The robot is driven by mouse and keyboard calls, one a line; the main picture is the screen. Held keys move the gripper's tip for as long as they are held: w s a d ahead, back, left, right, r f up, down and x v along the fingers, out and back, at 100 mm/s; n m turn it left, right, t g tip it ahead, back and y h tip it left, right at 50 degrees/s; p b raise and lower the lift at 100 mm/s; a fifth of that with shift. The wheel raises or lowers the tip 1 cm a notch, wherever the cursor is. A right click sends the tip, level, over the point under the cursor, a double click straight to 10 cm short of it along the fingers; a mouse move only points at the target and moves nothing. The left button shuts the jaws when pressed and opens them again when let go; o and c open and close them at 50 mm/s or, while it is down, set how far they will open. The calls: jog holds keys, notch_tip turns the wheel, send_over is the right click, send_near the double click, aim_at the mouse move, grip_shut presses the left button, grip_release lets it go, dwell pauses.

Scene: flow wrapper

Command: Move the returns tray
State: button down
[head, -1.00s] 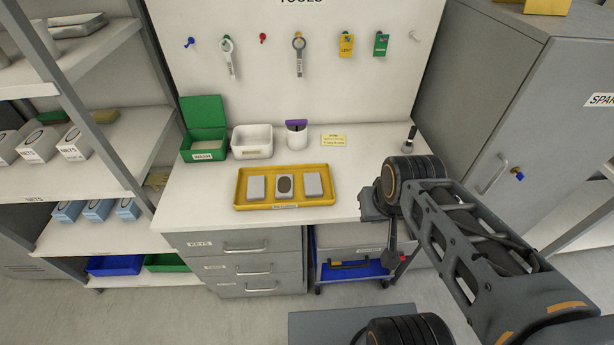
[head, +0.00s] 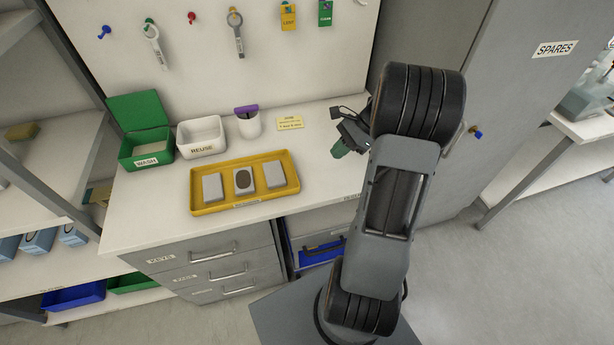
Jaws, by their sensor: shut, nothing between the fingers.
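The returns tray (head: 228,186) is a shallow yellow tray on the white worktop, in front of the bins.
Behind the tray stand a green WASH bin (head: 147,160), a white REUSE bin (head: 202,150) and a white cup (head: 249,126). A note (head: 290,122) lies right of the cup. Drawers (head: 215,268) are below. A grey cabinet (head: 505,110) stands right.

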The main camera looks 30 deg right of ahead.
jog(key=d+f, duration=0.1)
jog(key=m, duration=0.1)
send_near(306, 184)
jog(key=shift+t+y, duration=0.3)
jog(key=shift+y, duration=0.1)
jog(key=x, duration=0.4)
jog(key=shift+s+d+f, duration=0.1)
jog(key=shift+f, duration=0.4)
jog(key=shift+a+r+p, duration=0.1)
jog(key=shift+a+p, duration=0.25)
jog(key=shift+a, duration=0.7)
jog(key=shift+w+a, duration=0.35)
jog(key=shift+a, duration=0.4)
